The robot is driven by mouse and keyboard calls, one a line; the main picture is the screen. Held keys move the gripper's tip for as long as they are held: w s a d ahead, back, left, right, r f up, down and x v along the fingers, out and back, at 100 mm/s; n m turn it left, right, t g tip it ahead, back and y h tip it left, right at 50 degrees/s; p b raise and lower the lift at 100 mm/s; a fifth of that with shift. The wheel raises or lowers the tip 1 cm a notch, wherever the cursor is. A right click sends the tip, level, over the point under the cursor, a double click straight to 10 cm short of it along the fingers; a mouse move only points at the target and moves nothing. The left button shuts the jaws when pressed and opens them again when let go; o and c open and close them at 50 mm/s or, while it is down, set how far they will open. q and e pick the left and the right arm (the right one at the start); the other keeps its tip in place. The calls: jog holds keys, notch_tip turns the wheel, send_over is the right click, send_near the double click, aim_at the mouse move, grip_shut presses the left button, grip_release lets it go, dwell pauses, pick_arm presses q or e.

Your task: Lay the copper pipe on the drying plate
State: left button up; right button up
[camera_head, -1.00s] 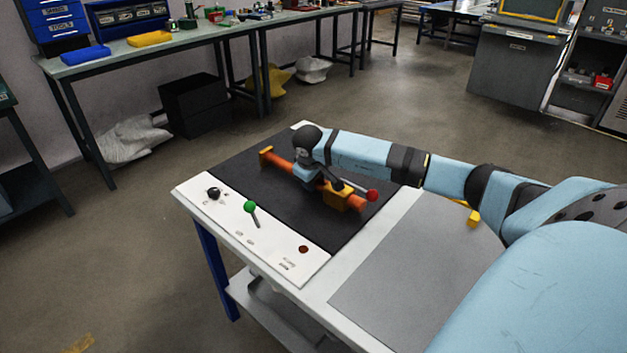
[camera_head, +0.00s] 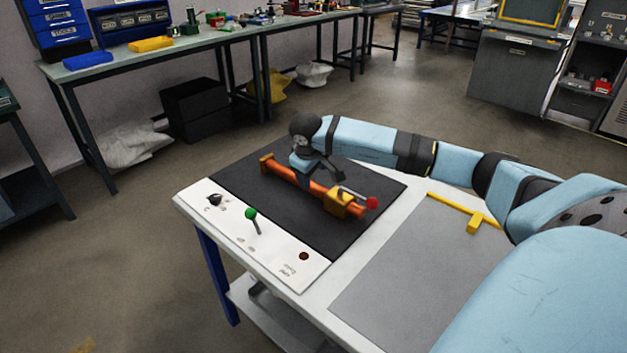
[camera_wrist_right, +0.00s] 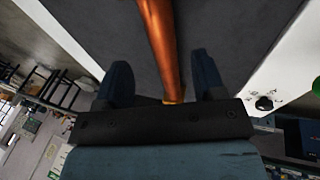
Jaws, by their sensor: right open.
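The copper pipe (camera_head: 291,175) rests in line with a small orange holder (camera_head: 267,163) at its far end and a yellow clamp block (camera_head: 341,204) at its near end, on a dark mat. My right gripper (camera_head: 319,179) is over the middle of the pipe. In the right wrist view my right gripper (camera_wrist_right: 162,76) is open, with one finger on each side of the pipe (camera_wrist_right: 164,45); whether either finger touches it I cannot tell. A grey plate (camera_head: 415,270), perhaps the drying plate, lies bare at the right of the table. My left gripper is not in view.
A red-knobbed lever (camera_head: 371,203) sits beside the yellow clamp block. A white panel (camera_head: 275,256) with a green-knobbed lever (camera_head: 251,214) runs along the table's left edge.

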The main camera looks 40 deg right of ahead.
jog(key=v, duration=0.5)
jog(key=shift+p, duration=0.3)
jog(key=shift+r, duration=0.15)
